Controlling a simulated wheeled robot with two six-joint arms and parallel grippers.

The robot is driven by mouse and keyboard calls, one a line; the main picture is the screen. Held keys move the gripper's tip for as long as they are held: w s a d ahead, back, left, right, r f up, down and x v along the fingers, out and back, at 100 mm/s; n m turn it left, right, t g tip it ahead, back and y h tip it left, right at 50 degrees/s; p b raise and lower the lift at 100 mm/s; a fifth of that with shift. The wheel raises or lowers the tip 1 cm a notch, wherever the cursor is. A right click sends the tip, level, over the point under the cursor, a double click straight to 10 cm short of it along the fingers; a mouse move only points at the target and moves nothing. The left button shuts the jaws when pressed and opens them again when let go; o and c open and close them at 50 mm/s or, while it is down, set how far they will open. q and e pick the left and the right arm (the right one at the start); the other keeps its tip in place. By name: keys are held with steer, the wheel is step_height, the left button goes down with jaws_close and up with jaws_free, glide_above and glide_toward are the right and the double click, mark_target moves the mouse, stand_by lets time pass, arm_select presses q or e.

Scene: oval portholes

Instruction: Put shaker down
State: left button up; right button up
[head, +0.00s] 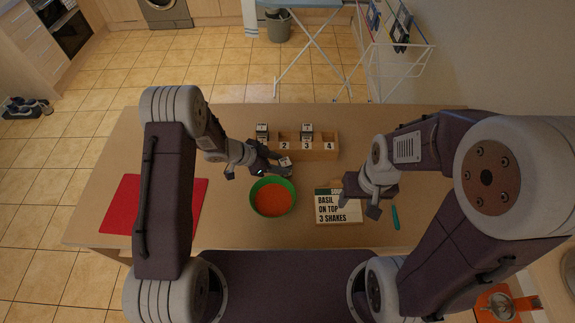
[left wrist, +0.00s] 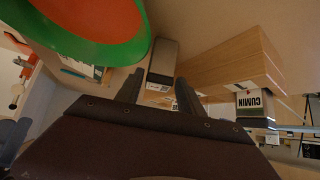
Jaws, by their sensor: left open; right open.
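A shaker with a pale label (head: 285,161) is at the fingertips of my left gripper (head: 277,164), between the green bowl and the rack. In the left wrist view the shaker (left wrist: 161,64) shows between the two open fingers (left wrist: 157,92). I cannot tell whether a finger touches it. The wooden rack (head: 325,155) has numbered slots. One shaker (head: 262,131) is at its left end and another (head: 307,132) at slot 3. My right gripper (head: 357,198) is open and empty above the sign.
The green bowl (head: 253,191) with orange contents is just in front of my left gripper. A sign (head: 337,208) reads "BASIL ON TOP 3 SHAKES". A teal object (head: 395,218) lies to its right. A red mat (head: 130,205) lies at the table's left.

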arm_select(q)
steer(key=v, duration=0.6)
steer(key=w+a+r+n+t+y, duration=0.3)
steer(key=w+a, duration=0.1)
steer(key=a, duration=0.1)
steer(key=s+a+r+n+y, duration=0.4)
steer(key=s+a+n+y, duration=0.15)
steer(key=a, duration=0.25)
steer(key=s+d+n+g, duration=0.2)
steer(key=s+n+g, duration=0.3)
steer(key=s, duration=1.1)
steer(key=shift+s+r, duration=0.2)
steer(key=shift+r, duration=0.15)
